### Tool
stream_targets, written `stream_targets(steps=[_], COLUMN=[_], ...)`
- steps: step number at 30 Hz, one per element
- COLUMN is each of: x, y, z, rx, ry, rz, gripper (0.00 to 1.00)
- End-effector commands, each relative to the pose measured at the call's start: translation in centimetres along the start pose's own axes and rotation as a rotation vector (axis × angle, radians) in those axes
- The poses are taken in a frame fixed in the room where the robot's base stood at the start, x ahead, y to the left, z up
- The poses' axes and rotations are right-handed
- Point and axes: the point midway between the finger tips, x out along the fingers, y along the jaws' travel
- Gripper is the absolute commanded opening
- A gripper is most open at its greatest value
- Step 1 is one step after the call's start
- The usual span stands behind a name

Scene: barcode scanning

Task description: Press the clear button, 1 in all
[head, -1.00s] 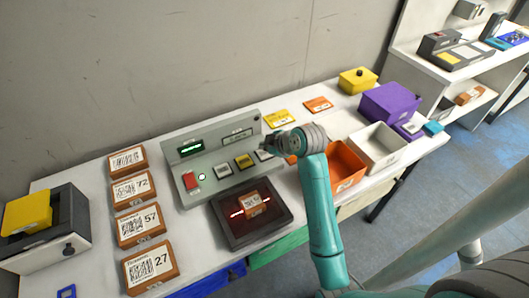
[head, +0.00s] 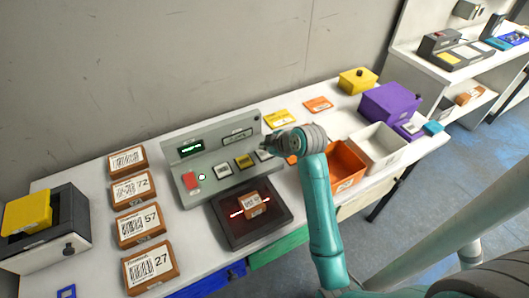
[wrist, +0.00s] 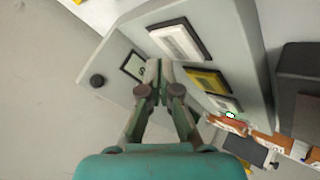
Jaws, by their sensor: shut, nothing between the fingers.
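The grey scanner console (head: 210,158) stands on the table with a lit green display (head: 190,147). A row on its face holds a red button (head: 191,181), a green light (head: 202,177), a white button (head: 223,170), a yellow button (head: 244,161) and another white button (wrist: 178,42) at the right end. The labels are too small to read, so I cannot tell which is clear. My gripper (wrist: 158,75) is shut and empty, over the console face beside the right-end white button. Contact with it cannot be told. In the head view my wrist partly hides that button.
A brown box (head: 254,204) lies on the dark scan plate (head: 232,222) under a red line. Several barcoded boxes (head: 139,226) line the left. Orange (head: 347,167) and white (head: 377,148) bins stand right of my arm.

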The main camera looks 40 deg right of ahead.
Motion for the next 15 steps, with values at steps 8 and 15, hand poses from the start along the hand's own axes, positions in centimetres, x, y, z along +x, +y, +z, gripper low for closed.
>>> stream_targets(steps=[8,15], x=[0.00,0.34], y=[0.00,-0.27], z=[0.00,0.26], rx=[0.000,0.000], ry=[0.000,0.000], rz=[0.000,-0.001], gripper=[0.00,0.00])
